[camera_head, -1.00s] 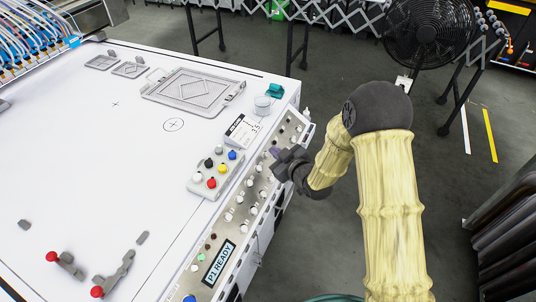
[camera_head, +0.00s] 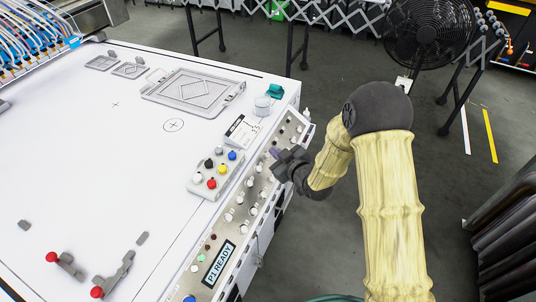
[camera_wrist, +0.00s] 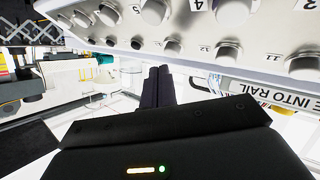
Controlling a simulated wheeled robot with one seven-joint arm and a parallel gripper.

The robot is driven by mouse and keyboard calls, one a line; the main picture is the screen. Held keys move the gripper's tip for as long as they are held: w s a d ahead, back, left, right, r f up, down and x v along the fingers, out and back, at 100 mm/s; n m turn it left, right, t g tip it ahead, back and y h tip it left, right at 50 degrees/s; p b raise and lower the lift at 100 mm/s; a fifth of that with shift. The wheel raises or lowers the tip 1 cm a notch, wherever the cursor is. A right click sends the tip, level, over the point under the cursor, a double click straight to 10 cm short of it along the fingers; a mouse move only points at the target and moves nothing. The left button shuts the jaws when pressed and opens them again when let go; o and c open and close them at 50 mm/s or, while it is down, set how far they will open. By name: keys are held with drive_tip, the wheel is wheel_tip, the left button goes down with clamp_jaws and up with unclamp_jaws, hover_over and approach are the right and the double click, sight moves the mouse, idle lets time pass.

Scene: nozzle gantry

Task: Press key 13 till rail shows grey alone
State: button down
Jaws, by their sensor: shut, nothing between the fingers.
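The silver control panel (camera_head: 238,213) runs along the right edge of the white table, with rows of pale round keys. My gripper (camera_head: 274,160) is shut and empty at the panel's upper part and hides some keys there. In the wrist view, my closed dark fingers (camera_wrist: 158,82) point toward the panel, just below a row of silver keys (camera_wrist: 228,52). Contact with a key cannot be told. Small upside-down numbers mark the keys, but I cannot make out which is key 13. A label reading "INTO RAIL" (camera_wrist: 285,101) shows at the right; the rail's colours cannot be made out.
A button box (camera_head: 214,175) with several coloured knobs and a white card (camera_head: 242,131) sit beside the panel. A "P1 READY" sign (camera_head: 219,262) is on the panel's near part. A clear cup (camera_head: 262,105) and a grey tray (camera_head: 193,92) stand farther back.

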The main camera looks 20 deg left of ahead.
drive_tip(key=shift+f, duration=0.15)
idle(0.5)
drive_tip(key=shift+a+f+b, duration=0.25)
drive_tip(key=shift+b, duration=0.3)
drive_tip(key=shift+a+f+b, duration=0.25)
drive_tip(key=shift+f+b, duration=0.15)
drive_tip(key=shift+b, duration=0.1)
idle(0.6)
drive_tip(key=shift+r, duration=0.1)
drive_tip(key=shift+d+r+p, duration=0.4)
drive_tip(key=shift+d+r, duration=0.15)
drive_tip(key=shift+r, duration=0.15)
idle(0.3)
drive_tip(key=d+r, duration=0.1)
drive_tip(key=d+r+p, duration=0.1)
drive_tip(key=r+p, duration=0.1)
drive_tip(key=r, duration=0.1)
drive_tip(key=shift+s+d, duration=0.1)
drive_tip(key=shift+d, duration=0.3)
